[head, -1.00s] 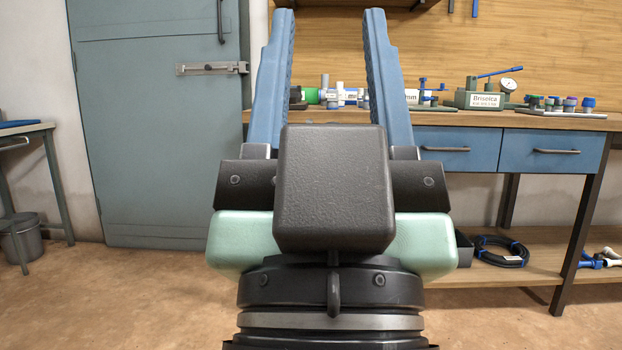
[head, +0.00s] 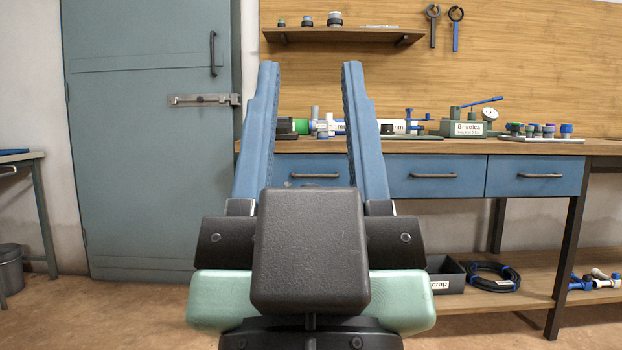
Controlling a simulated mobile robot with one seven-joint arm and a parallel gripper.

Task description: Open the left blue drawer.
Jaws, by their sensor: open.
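The workbench has a row of blue drawers under its top, each with a dark bar handle. The left blue drawer (head: 284,172) shows between my gripper's fingers, with its handle (head: 315,176) in view; it looks shut. The middle drawer (head: 437,187) and right drawer (head: 537,187) also look shut. My gripper (head: 308,66) is open and empty, its two blue fingers pointing up in the picture. The fingers stand nearer to me than the bench and cover parts of the left drawer's front. My gripper looks apart from the handle.
Pipe fittings and a pump box (head: 466,128) stand on the bench top (head: 560,146). A lower shelf (head: 530,270) holds a scrap bin (head: 446,274) and a coiled hose (head: 493,277). A blue-grey door (head: 150,190) is at left. Floor shows in front.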

